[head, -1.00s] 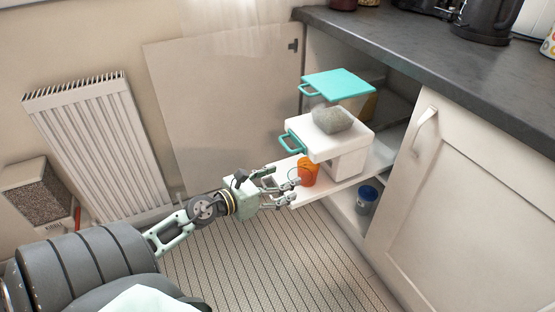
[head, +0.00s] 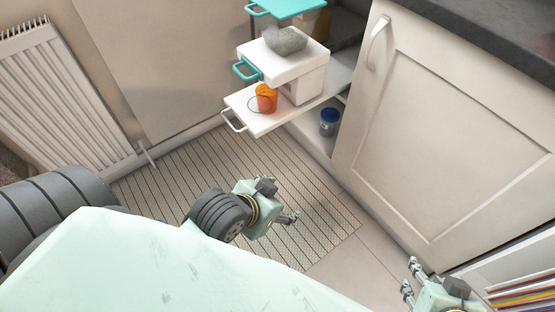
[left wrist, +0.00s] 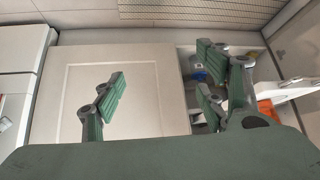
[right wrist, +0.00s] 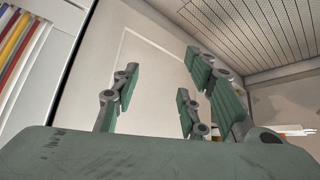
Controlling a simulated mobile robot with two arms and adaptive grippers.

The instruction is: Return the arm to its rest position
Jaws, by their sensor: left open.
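My left gripper (head: 288,218) hangs over the striped floor mat (head: 190,165), below and apart from the pulled-out white shelf (head: 265,122). Its fingers are spread and empty in the left wrist view (left wrist: 160,90). My right gripper (head: 408,282) is at the lower right, in front of the white cabinet door (head: 440,130). Its fingers also stand apart with nothing between them in the right wrist view (right wrist: 155,95). Part of the left arm is hidden behind my own pale body in the head view.
An orange cup (head: 266,98) stands on the shelf. Above it are a white drawer (head: 282,66) with a grey stone-like object (head: 286,41) and a teal drawer (head: 290,8). A blue container (head: 329,122) sits inside the cabinet. A radiator (head: 50,95) stands at left.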

